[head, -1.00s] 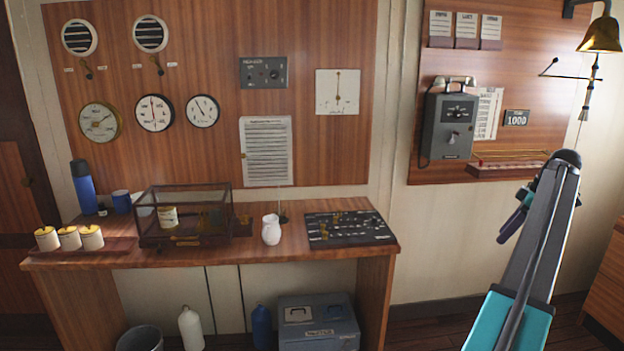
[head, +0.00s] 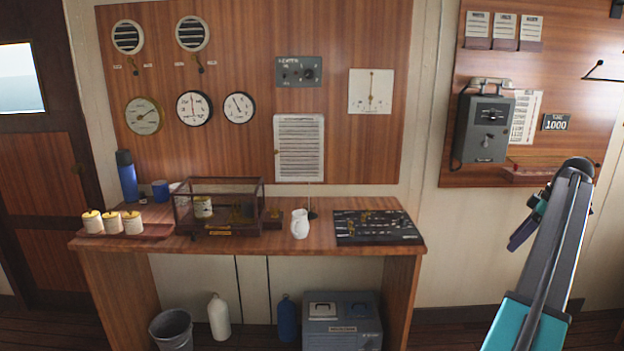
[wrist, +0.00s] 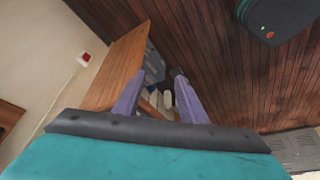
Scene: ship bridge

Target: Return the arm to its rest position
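My arm stands at the right of the head view, raised, with its teal link at the bottom and its elbow high. My gripper (head: 524,228) shows only in part there, behind the arm, in front of the wall. In the wrist view my gripper (wrist: 157,86) has its two purple fingers spread well apart. Nothing is held between them. The wrist camera looks down past the wooden desk (wrist: 122,66) to the plank floor (wrist: 215,65). The gripper appears clear of the desk and wall.
The desk (head: 285,245) carries a glass case (head: 218,206), a white jug (head: 299,224), a dark panel (head: 377,227) and several yellow-topped pots. A bucket (head: 171,330), bottles and a grey-blue box (head: 341,320) stand beneath. A telephone (head: 484,127) hangs near my arm.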

